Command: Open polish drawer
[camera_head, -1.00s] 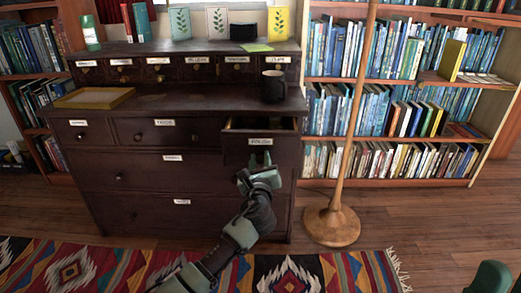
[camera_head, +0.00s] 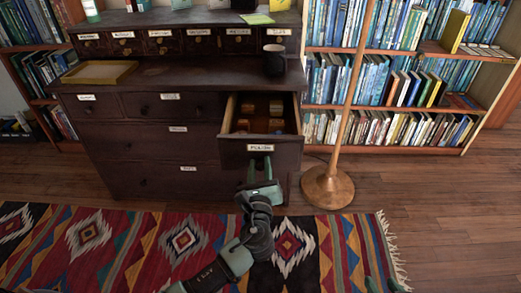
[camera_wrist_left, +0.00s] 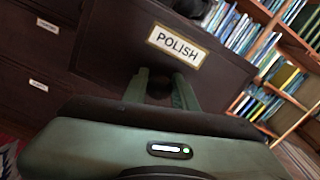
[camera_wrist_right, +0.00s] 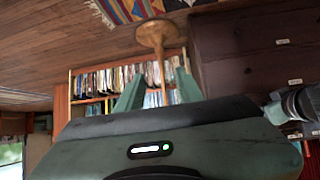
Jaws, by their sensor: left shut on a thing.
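The polish drawer (camera_head: 262,148) is at the right of the dark wooden dresser (camera_head: 150,185) in the head view. It is pulled out, and several small orange-brown items (camera_head: 275,108) show inside. Its label (camera_wrist_left: 177,46) reads POLISH in the left wrist view. My left gripper (camera_head: 260,168) is at the drawer's front below the label, its fingers around the dark round knob (camera_wrist_left: 160,88), shut on it. My right gripper (camera_wrist_right: 157,90) shows in the right wrist view with its fingers apart and nothing between them.
A dark mug (camera_head: 275,60) and a yellow tray (camera_head: 100,72) stand on the dresser top. A wooden lamp stand (camera_head: 328,188) is close to the right of the open drawer. A bookcase (camera_head: 400,145) stands behind it. A patterned rug (camera_head: 140,250) lies in front.

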